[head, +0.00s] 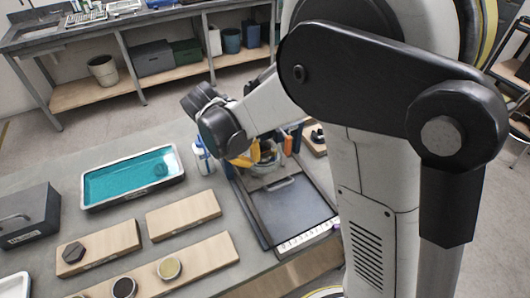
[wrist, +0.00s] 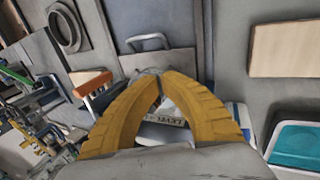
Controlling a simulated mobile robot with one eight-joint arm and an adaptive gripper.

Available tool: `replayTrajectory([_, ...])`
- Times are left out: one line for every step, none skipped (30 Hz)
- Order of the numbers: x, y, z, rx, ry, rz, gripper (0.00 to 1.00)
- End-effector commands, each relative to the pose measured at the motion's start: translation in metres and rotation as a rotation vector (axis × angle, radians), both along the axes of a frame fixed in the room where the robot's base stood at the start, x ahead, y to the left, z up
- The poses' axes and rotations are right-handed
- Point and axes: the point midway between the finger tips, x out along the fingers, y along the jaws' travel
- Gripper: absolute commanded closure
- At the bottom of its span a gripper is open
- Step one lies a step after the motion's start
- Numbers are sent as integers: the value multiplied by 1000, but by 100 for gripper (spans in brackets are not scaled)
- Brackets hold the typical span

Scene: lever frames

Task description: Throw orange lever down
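The orange lever (wrist: 92,84) shows in the wrist view left of my fingers, as an orange bar on a pale mount. In the head view a small upright orange piece (head: 288,144), likely the same lever, stands just right of my gripper (head: 251,156). My gripper's two yellow fingers come together at their tips in the wrist view (wrist: 154,76). The tips are apart from the orange bar, and I see nothing clearly held between them. A label with lettering (wrist: 176,122) shows in the gap behind the tips. The lever's base is partly hidden in the head view.
A dark panel with a handle (head: 290,205) lies beside my gripper. A white-and-blue bottle (head: 202,158) stands left of it. A teal tray (head: 132,177), wooden boards (head: 184,214) and a grey box (head: 27,217) occupy the bench's left side. My arm covers the right.

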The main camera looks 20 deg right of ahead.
Motion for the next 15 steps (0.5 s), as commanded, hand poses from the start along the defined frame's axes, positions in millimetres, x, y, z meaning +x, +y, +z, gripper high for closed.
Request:
replayTrajectory([-2, 11, 2, 0, 0, 3, 100])
replayTrajectory([-3, 17, 2, 0, 1, 4, 100])
replayTrajectory([-4, 24, 1, 0, 0, 2, 100])
replayTrajectory([-6, 30, 1, 0, 0, 3, 100])
replayTrajectory([-6, 34, 1, 0, 0, 3, 100])
replayTrajectory([-8, 39, 1, 0, -1, 1, 100])
replayTrajectory([-8, 42, 1, 0, 0, 2, 100])
replayTrajectory([-9, 45, 1, 0, 1, 2, 100])
replayTrajectory([-10, 48, 0, 0, 0, 1, 100])
replayTrajectory([-10, 50, 0, 0, 0, 0, 100])
replayTrajectory([-10, 51, 0, 0, 1, -1, 100])
replayTrajectory([-11, 52, 0, 0, 0, -1, 100])
replayTrajectory([-11, 53, 0, 0, 1, -1, 100])
replayTrajectory([-11, 53, 0, 0, 0, -1, 100])
replayTrajectory([-11, 54, 0, 0, 0, -1, 100])
